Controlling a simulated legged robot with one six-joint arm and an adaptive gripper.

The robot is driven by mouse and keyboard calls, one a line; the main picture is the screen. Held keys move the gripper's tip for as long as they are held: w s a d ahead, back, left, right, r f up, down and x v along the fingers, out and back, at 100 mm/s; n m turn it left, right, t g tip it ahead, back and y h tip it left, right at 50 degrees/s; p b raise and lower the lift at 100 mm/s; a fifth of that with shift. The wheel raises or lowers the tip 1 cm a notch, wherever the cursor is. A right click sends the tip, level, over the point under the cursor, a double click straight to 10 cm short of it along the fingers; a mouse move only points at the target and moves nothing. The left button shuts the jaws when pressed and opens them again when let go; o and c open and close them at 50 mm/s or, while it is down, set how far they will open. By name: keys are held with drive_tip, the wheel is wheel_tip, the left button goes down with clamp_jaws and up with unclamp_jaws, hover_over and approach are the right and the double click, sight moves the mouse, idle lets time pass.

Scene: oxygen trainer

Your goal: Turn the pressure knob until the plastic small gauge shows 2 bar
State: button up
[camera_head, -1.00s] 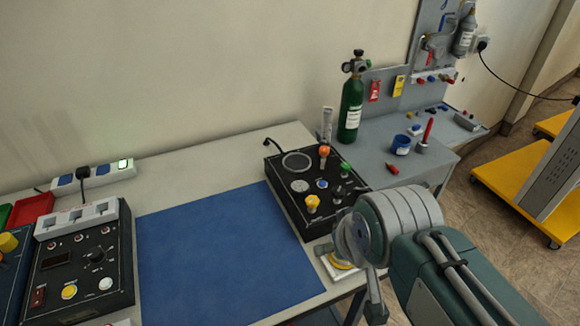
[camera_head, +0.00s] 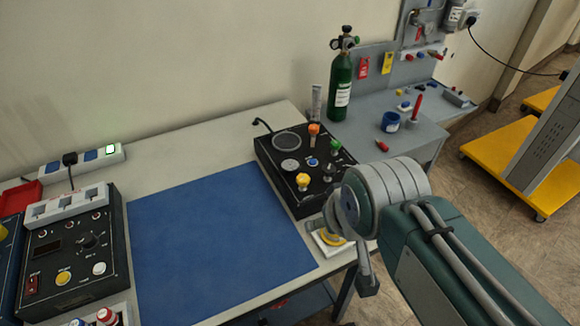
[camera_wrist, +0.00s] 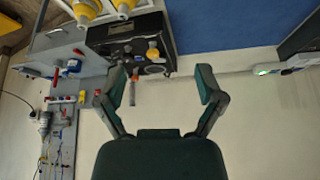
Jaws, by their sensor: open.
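The black trainer box (camera_head: 265,170) stands on the white table at the right edge of the blue mat. Its top carries a large round dial (camera_head: 286,141), a small pale dial (camera_head: 290,165), a yellow knob (camera_head: 303,181), an orange knob (camera_head: 313,129) and a green knob (camera_head: 335,145). The dial readings are too small to tell. In the wrist view the box (camera_wrist: 105,36) and yellow knob (camera_wrist: 152,53) appear upside down, beyond the fingers. My gripper (camera_wrist: 168,75) is open and holds nothing.
A yellow part on a white base (camera_head: 322,243) sits at the table's front edge beside my arm. A green cylinder (camera_head: 341,85) stands behind the box. A black control box (camera_head: 70,250) is at left. The blue mat (camera_head: 210,240) is clear.

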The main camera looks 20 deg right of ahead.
drive_tip(key=n+g, duration=0.6)
drive_tip(key=n, duration=0.2)
hover_over(329, 168)
wheel_tip(329, 168, down, 3)
wheel_tip(329, 168, down, 11)
drive_tip(key=shift+r, duration=0.2)
drive_tip(key=c, duration=1.1)
